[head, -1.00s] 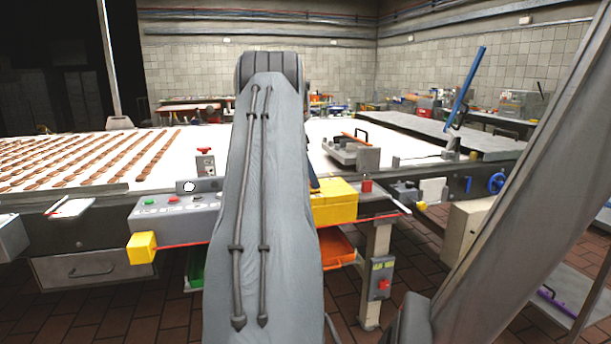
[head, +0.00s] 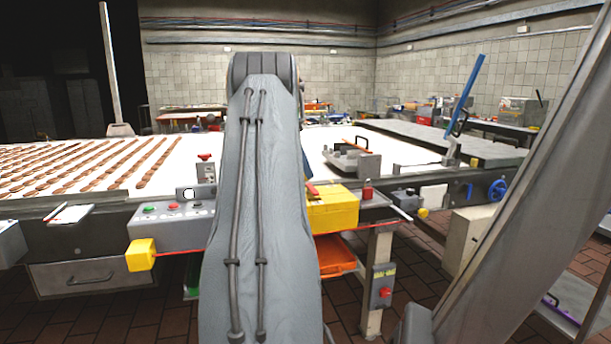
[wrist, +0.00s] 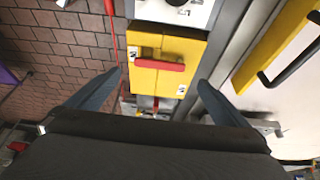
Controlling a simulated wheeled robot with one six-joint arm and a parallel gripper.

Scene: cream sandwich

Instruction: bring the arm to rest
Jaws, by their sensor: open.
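My gripper (wrist: 160,88) shows in the wrist view with its two blue-grey fingers spread apart and nothing between them. Beyond the fingertips is a yellow box (wrist: 148,58) with a red handle-like bar (wrist: 159,65) on it. The gripper is apart from the box as far as I can tell. In the head view my grey-sleeved arm stands upright in the middle and hides most of the gripper. The yellow box (head: 333,212) shows just right of the arm, with a red piece on top.
A white conveyor (head: 190,170) with rows of brown pieces runs behind the arm. A grey control box (head: 172,222) with buttons and a yellow block (head: 140,255) stand left of the arm. An orange bin (head: 336,256) hangs below the yellow box. Brick floor (head: 95,320) is open in front.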

